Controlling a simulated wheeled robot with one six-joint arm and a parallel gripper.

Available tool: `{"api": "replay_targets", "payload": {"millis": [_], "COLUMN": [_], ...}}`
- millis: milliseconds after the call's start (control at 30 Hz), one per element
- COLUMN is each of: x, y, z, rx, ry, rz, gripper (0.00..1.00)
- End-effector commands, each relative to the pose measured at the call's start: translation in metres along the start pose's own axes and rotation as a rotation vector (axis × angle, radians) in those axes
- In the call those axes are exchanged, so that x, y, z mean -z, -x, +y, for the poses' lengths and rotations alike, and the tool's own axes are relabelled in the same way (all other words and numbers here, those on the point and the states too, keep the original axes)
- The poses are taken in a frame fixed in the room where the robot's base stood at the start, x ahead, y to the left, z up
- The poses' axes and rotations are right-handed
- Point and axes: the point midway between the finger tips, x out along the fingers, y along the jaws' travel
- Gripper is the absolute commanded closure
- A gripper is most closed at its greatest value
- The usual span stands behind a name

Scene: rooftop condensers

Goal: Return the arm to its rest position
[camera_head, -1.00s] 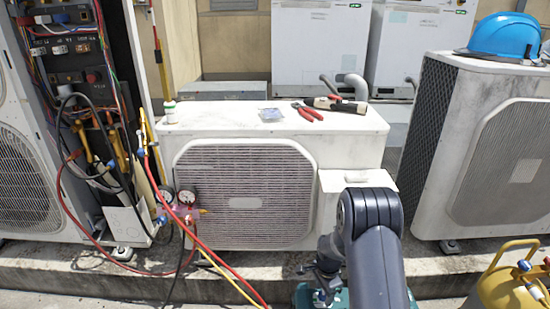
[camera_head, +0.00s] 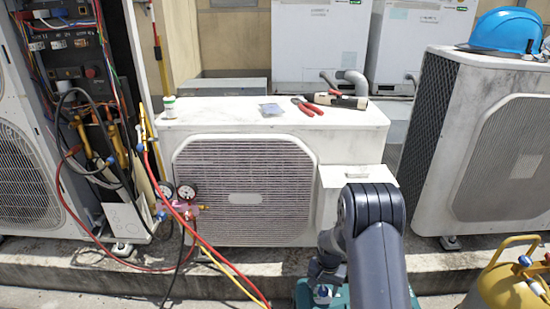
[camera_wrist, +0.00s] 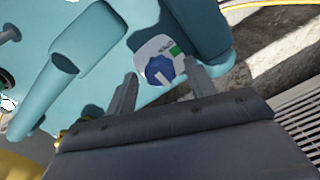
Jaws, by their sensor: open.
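My arm rises at the lower right of the head view, folded at a dark elbow. My gripper (camera_wrist: 160,95) shows in the wrist view with its two grey fingers apart. A blue knob (camera_wrist: 159,69) on a light plate of a teal unit lies between and beyond the fingertips; I cannot tell how far apart they are. The teal unit (camera_wrist: 190,20) fills much of the wrist view. In the head view it shows only in part (camera_head: 305,295) behind my arm, and the gripper there is mostly hidden.
A white condenser (camera_head: 260,112) stands ahead, with red-handled pliers (camera_head: 308,106) and a small jar (camera_head: 169,106) on top. A condenser with a blue helmet (camera_head: 505,32) is at right. Gauges with red and yellow hoses (camera_head: 225,262) hang at left. A yellow cylinder (camera_head: 505,290) stands lower right.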

Motion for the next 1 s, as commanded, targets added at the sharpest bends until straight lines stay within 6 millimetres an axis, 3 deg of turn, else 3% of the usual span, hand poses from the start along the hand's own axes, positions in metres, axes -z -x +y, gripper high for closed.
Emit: {"api": "replay_targets", "payload": {"millis": [767, 1000], "x": [0.000, 0.000], "y": [-0.001, 0.029], "z": [0.000, 0.000], "rx": [0.000, 0.000], "ry": [0.615, 0.628], "rz": [0.000, 0.000], "gripper": [0.48, 0.48]}}
